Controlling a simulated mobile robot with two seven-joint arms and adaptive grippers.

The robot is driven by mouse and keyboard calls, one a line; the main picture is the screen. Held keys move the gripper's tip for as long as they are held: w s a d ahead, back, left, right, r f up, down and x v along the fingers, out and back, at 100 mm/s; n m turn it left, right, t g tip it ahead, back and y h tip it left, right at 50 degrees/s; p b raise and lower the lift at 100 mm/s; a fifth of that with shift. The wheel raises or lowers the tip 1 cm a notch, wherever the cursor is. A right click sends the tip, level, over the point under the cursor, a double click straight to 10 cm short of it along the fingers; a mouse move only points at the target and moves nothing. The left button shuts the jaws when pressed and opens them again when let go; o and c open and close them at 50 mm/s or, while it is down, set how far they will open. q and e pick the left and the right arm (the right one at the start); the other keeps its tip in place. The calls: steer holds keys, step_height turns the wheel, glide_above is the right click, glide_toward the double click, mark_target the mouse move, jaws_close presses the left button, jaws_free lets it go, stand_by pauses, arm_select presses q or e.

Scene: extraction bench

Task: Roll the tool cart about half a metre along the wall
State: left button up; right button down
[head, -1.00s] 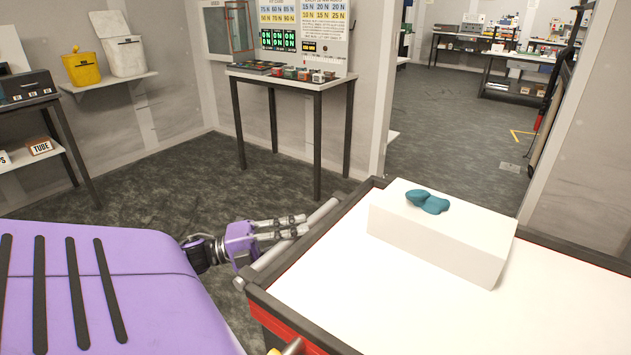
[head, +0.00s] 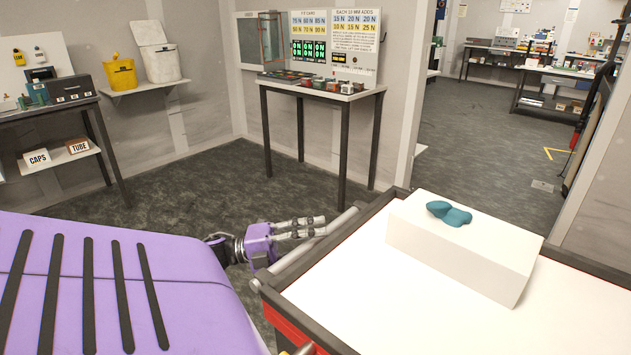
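The tool cart (head: 282,314) stands at the lower right, with a white top, dark rim and red side. Its grey push bar (head: 342,221) runs diagonally along the cart's left end. My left gripper (head: 318,227) is at this bar, its two fingers side by side with a small gap and their tips overlapping the bar. I cannot tell whether they grip it or only lie against it. A white block (head: 455,262) sits on the cart top with a teal object (head: 450,213) on it. My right gripper is out of view.
A dark-legged table (head: 372,93) with small items stands by the wall (head: 190,120) behind the cart. A side bench (head: 75,103) is at the left, and a shelf (head: 140,87) holds two bins. Grey floor (head: 215,185) is open between them. A doorway is at right.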

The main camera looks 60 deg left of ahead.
arm_select(q)
steer(key=shift+s+a, duration=0.1)
steer(key=shift+s, duration=0.05)
steer(key=v, duration=1.2)
stand_by(0.3)
